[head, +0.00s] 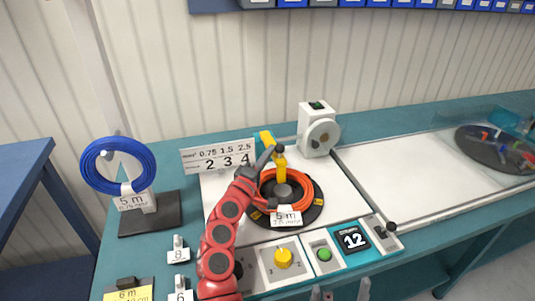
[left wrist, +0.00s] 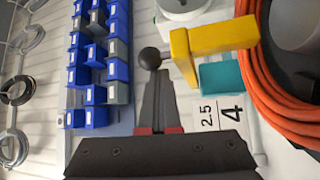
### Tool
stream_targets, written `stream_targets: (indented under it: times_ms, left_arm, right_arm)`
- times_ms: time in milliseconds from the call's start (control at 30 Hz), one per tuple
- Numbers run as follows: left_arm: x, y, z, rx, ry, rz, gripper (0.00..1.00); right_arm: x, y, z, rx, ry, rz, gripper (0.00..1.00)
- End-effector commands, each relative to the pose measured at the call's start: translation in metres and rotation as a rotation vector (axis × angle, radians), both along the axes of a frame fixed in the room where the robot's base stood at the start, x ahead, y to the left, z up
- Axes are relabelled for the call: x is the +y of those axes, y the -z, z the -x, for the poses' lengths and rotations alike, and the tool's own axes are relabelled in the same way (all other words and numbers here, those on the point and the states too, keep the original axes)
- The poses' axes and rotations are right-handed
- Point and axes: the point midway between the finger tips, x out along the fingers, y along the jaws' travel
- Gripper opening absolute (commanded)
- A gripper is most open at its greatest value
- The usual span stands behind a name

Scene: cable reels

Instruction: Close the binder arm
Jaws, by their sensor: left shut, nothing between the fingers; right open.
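The yellow binder arm (head: 280,170) stands at the reel station, by the hub of the orange cable coil (head: 304,190). Its black ball knob (head: 279,148) is at its upper end. In the left wrist view the yellow arm (left wrist: 212,45) lies beside a teal block (left wrist: 222,78), with the knob (left wrist: 150,57) at its left. My left gripper (head: 268,155) is shut and empty, its tips right beside the knob. In the left wrist view the closed fingers (left wrist: 158,80) point at the knob; I cannot tell whether they touch.
A blue coil (head: 120,165) hangs on a stand at the left. A size sign (head: 218,156) stands behind the reel, a white device (head: 318,130) at the back. A panel with a yellow knob (head: 283,258) and green button (head: 324,254) is in front.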

Motion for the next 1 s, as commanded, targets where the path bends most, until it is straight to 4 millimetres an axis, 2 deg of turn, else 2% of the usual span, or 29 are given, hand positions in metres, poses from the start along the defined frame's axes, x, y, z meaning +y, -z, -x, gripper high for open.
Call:
stream_targets:
  times_ms: [67,267,800,1000]
  left_arm:
    - [-0.003,0.001,0.003,0.002,0.009,0.001,0.00]
    - [0.008,0.003,0.019,0.000,0.006,0.006,0.00]
    - [0.071,0.021,0.111,0.000,-0.003,0.003,0.00]
    - [0.087,0.025,0.136,0.001,0.000,0.003,0.00]
  right_arm:
    - [0.000,0.000,0.000,0.000,0.000,0.000,1.00]
    - [0.000,0.002,0.000,0.000,0.000,0.000,1.00]
    - [0.000,0.014,0.000,0.000,0.000,0.000,1.00]
    - [0.000,0.017,0.000,0.000,0.000,0.000,1.00]
